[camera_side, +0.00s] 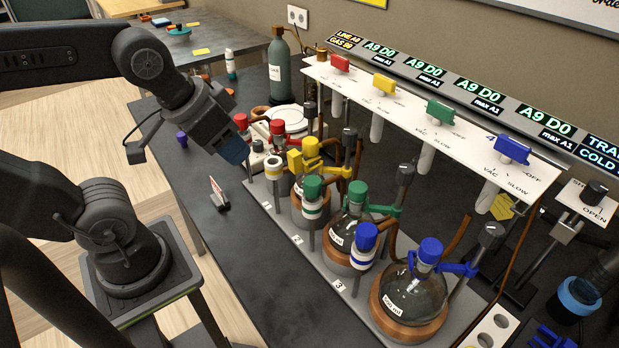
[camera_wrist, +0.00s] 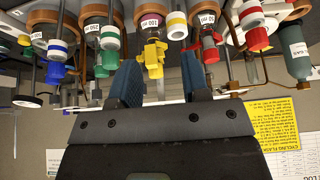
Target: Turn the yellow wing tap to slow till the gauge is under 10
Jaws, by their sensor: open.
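The yellow wing tap (camera_side: 383,83) sits on the white sloping panel (camera_side: 440,125), between a red tap and a green tap. Its wing lies along the row like the others; the small marks around it are too fine to read surely. Dark display boxes (camera_side: 430,75) behind the panel carry green readouts that look like "A9 D0" with "max A1". My gripper (camera_side: 236,148) is left of the glassware, well apart from the yellow tap. In the wrist view my gripper (camera_wrist: 160,58) is open with two blue fingers and nothing held; a yellow clamp (camera_wrist: 154,55) appears between them.
Red (camera_side: 340,62), green (camera_side: 440,110) and blue (camera_side: 512,149) taps share the panel. Capped flasks (camera_side: 410,297) and tubing stand between my gripper and the panel. A gas bottle (camera_side: 283,75) stands at the back.

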